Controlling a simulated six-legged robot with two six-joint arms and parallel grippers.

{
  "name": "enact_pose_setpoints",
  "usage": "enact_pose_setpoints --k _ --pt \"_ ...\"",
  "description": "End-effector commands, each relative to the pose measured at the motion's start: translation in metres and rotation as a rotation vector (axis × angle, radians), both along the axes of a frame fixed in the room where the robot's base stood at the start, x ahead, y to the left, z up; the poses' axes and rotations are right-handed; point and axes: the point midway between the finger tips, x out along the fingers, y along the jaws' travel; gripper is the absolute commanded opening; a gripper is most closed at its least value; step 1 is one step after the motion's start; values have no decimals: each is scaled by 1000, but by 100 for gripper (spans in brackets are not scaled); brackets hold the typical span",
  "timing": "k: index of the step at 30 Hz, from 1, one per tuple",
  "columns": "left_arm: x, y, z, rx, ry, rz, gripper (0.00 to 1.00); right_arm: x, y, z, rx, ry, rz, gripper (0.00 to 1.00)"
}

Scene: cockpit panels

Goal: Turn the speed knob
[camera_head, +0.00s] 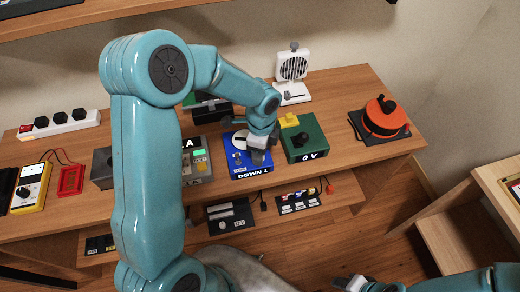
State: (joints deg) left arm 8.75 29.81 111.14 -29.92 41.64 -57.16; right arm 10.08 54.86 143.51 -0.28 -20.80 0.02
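No knob in view has a readable speed label. The blue box (240,169), marked "DOWN 1", has a white dial face (238,139) that my arm partly covers. My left gripper (259,157) points down over the right part of this box and hides what is under it; I cannot tell whether it touches or grips anything. The green box (313,135), marked "0 V", stands just to the right, with a black knob (300,140) and a yellow part (289,120) on top. My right gripper (360,285) is low at the bottom edge, away from the table; its fingers are unclear.
A white fan (292,68) stands behind the boxes. An orange round device (384,117) sits at the right. A grey box (197,155) is left of the blue one. A yellow meter (31,187) and power strip (60,124) lie at left. A lower shelf (270,219) holds small panels.

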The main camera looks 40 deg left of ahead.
Motion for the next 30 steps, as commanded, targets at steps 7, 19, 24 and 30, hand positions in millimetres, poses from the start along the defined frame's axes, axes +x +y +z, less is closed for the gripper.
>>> enact_pose_setpoints --k 7,19,24,30 --pt "-1 1 0 1 3 0 54 0 0 0 0 0 0 43" --pt "2 1 62 2 -5 1 54 0 0 1 0 0 0 43" --pt "4 2 108 2 -3 1 54 0 0 1 0 0 0 43" --pt "4 2 147 1 -1 0 54 0 0 2 0 0 0 43"
